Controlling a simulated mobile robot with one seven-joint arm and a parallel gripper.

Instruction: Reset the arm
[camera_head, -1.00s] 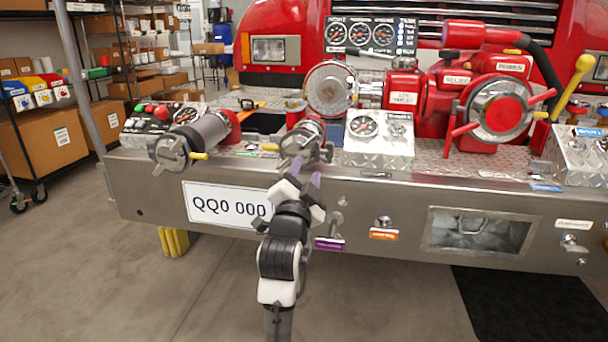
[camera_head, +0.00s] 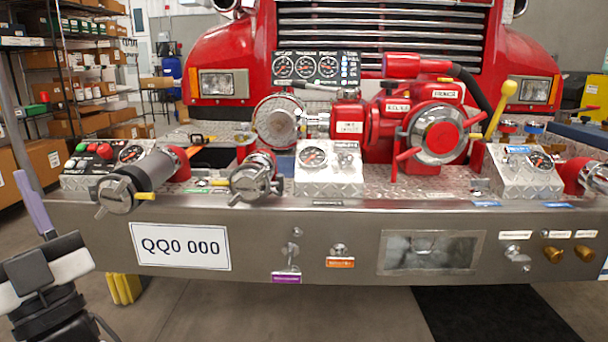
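My gripper (camera_head: 36,208) is at the lower left, in front of the bumper and apart from it. One purple finger shows, pointing up; the other finger cannot be made out, so its opening is unclear. My black and white wrist (camera_head: 47,280) is below it. The two capped metal pipe fittings, the left one (camera_head: 128,186) and the right one (camera_head: 256,177), stick out over the bumper edge to the right of my gripper. Nothing visible is held.
The steel bumper (camera_head: 330,229) of the red truck spans the view, with a red pump valve (camera_head: 437,133), gauge boxes and a yellow-handled lever (camera_head: 501,110). Shelves with boxes (camera_head: 72,90) stand at the left. The floor before the bumper is clear.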

